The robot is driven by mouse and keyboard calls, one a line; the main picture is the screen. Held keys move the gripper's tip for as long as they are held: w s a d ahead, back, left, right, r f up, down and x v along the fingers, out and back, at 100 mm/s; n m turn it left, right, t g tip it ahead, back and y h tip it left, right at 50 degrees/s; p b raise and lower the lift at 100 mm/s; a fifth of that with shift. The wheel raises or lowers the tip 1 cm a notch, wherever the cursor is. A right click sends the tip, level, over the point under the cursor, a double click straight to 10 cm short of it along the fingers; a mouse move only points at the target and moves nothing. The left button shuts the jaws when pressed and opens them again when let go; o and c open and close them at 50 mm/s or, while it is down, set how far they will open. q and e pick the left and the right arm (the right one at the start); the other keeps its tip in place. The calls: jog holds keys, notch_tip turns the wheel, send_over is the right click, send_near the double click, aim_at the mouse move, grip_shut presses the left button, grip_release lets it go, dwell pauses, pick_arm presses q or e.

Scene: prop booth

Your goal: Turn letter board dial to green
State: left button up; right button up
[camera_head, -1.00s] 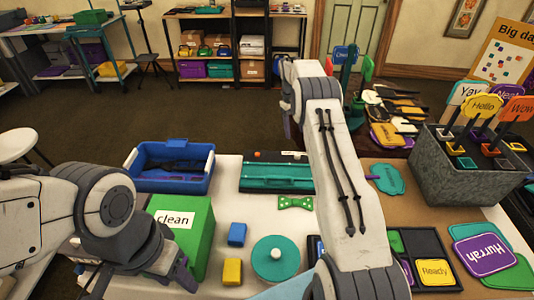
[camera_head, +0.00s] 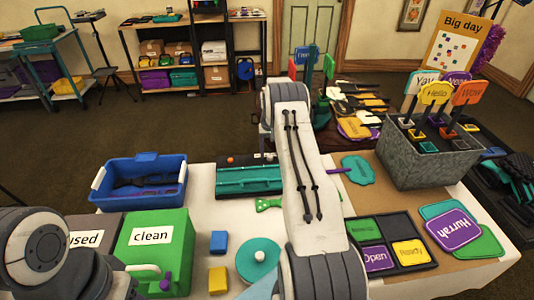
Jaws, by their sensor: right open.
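A teal and black flat case (camera_head: 249,181), which looks like the letter board, lies at the back middle of the white table. A small orange-red knob (camera_head: 231,160) shows at its back left; I cannot tell whether this is the dial. My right arm passes in front of the case's right end. My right gripper (camera_head: 266,143) is open beyond the upper arm, near the case's back right, mostly hidden. My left gripper (camera_head: 112,284) is at the lower left beside the green box; its fingers are unclear.
A green "clean" box (camera_head: 150,236), blue tray (camera_head: 140,186), blue block (camera_head: 218,242), yellow block (camera_head: 217,280) and teal disc (camera_head: 257,258) are on the left and middle. A grey sign bin (camera_head: 425,165) and black sign tray (camera_head: 398,229) stand at right.

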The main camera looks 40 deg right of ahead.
jog(key=shift+f, duration=0.4)
jog(key=shift+a, duration=0.1)
grip_shut()
jog(key=shift+f+n+b, duration=0.15)
jog(key=shift+n+b, duration=0.4)
jog(key=shift+n, duration=0.05)
jog(key=shift+w+n, duration=0.1)
jog(key=shift+n, duration=0.5)
grip_release()
